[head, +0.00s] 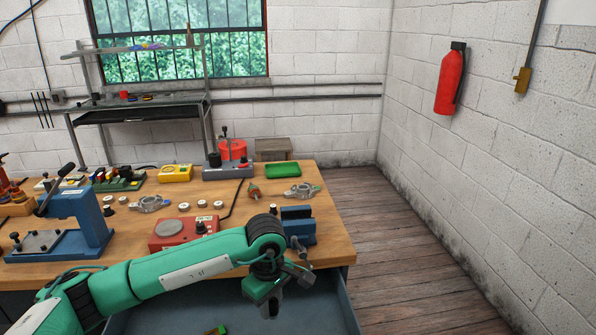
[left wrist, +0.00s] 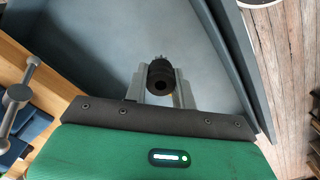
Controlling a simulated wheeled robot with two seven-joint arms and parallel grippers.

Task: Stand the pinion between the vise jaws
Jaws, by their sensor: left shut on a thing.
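The pinion (left wrist: 160,80) shows in the left wrist view as a short black cylinder with a hole in its near end and a lighter, narrower part beyond. My left gripper (left wrist: 160,88) is shut on it, one grey finger on each side. In the head view the left gripper (head: 283,291) hangs in front of the bench edge, over the open drawer; the pinion is hard to make out there. The blue vise (head: 299,228) stands at the bench's right front corner, behind the gripper, partly covered by my arm. Its grey handle (left wrist: 32,75) shows at left in the wrist view.
The open drawer (head: 345,306) lies below my gripper, with a small green item (head: 216,330) in it. A red unit (head: 184,232), a metal housing (head: 301,190) and a blue press (head: 85,215) stand on the bench (head: 334,240). The floor at right is clear.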

